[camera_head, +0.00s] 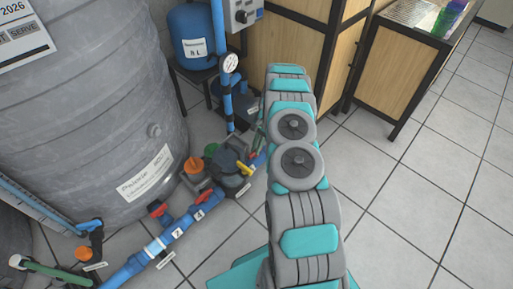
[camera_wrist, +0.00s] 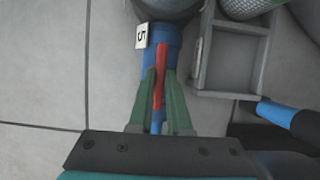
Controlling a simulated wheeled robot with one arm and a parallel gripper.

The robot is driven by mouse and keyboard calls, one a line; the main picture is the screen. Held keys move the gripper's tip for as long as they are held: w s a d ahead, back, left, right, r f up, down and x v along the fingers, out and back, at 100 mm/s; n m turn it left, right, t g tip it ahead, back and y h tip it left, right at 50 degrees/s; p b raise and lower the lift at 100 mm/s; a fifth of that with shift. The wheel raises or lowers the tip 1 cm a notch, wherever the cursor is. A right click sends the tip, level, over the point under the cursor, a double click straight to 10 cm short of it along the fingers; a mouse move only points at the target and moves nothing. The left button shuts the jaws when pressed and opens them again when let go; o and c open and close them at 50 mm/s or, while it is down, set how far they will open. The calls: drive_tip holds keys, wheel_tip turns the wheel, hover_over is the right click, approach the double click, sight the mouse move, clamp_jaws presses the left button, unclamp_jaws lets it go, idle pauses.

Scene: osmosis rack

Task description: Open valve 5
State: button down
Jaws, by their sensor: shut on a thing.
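Valve 5 shows in the wrist view as a blue valve body (camera_wrist: 152,56) with a white tag (camera_wrist: 141,36) reading "5". Its red handle (camera_wrist: 161,65) lies roughly lengthwise along the blue body in this view. My gripper (camera_wrist: 160,80) has its two green fingers on either side of the red handle and is shut on it. In the head view my arm covers most of the gripper and valve 5.
A grey open box (camera_wrist: 228,60) stands right of the valve in the wrist view. In the head view, a large grey tank (camera_head: 90,100) stands left, with other red-handled valves (camera_head: 157,209) on a blue pipe. Wooden cabinets (camera_head: 288,45) stand behind. Tiled floor at right is clear.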

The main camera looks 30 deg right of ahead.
drive_tip(key=shift+a, duration=0.1)
drive_tip(key=c, duration=0.9)
unclamp_jaws()
drive_tip(key=shift+o, duration=0.2)
drive_tip(key=shift+v, duration=3.85)
drive_tip(key=shift+r, duration=0.1)
